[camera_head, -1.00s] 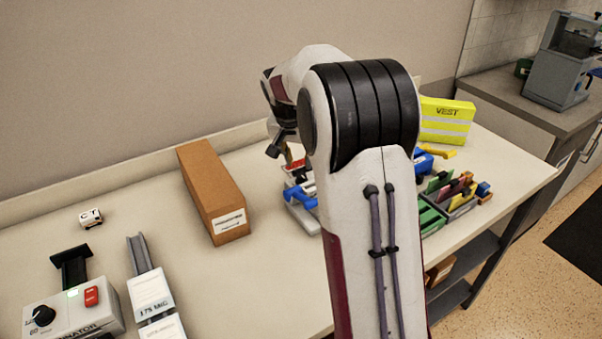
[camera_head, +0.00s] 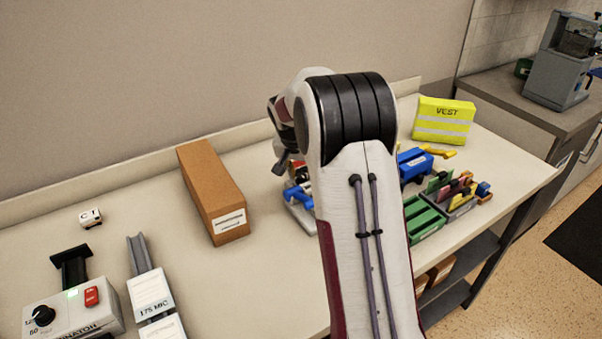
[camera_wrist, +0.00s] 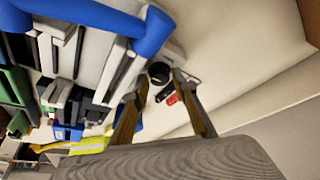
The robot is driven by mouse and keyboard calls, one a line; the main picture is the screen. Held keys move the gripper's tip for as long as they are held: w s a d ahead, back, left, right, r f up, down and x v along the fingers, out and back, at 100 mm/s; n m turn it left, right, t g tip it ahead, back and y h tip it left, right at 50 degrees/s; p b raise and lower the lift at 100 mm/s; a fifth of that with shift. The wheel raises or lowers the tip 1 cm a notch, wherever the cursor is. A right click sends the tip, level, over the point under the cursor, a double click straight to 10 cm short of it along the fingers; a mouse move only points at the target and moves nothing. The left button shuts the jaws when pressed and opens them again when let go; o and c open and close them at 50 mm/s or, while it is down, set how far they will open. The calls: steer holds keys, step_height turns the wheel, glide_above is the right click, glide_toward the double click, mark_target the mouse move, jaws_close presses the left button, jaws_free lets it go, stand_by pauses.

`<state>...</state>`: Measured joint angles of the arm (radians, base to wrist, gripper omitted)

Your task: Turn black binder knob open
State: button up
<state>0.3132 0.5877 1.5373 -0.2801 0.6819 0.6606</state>
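A black round knob (camera_wrist: 159,72) shows in the wrist view on a pale part of the binder, between my two fingertips. My gripper (camera_wrist: 161,79) is open, with one finger on each side of the knob; I cannot tell whether either touches it. The binder's thick blue handle (camera_wrist: 95,14) curves across the top left of the wrist view. In the head view, part of the binder's blue and pale body (camera_head: 297,197) shows beside my arm, which hides the rest of it and the knob.
A brown box (camera_head: 212,190) stands left of the binder. A laminator (camera_head: 75,312) with its own black knob is at the front left. A blue punch (camera_head: 413,163), a green tray (camera_head: 425,222) and a yellow vest pack (camera_head: 443,121) are to the right.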

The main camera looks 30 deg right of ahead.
steer(key=shift+f, duration=0.15)
jaws_close()
steer(key=shift+w+m, duration=0.15)
steer(key=shift+m, duration=0.45)
steer(key=shift+w+m+g+h, duration=0.1)
steer(key=shift+m+g+h, duration=0.3)
steer(key=shift+m, duration=0.7)
steer(key=shift+m+g+h, duration=0.1)
steer(key=shift+m+g, duration=0.5)
steer(key=shift+m, duration=0.5)
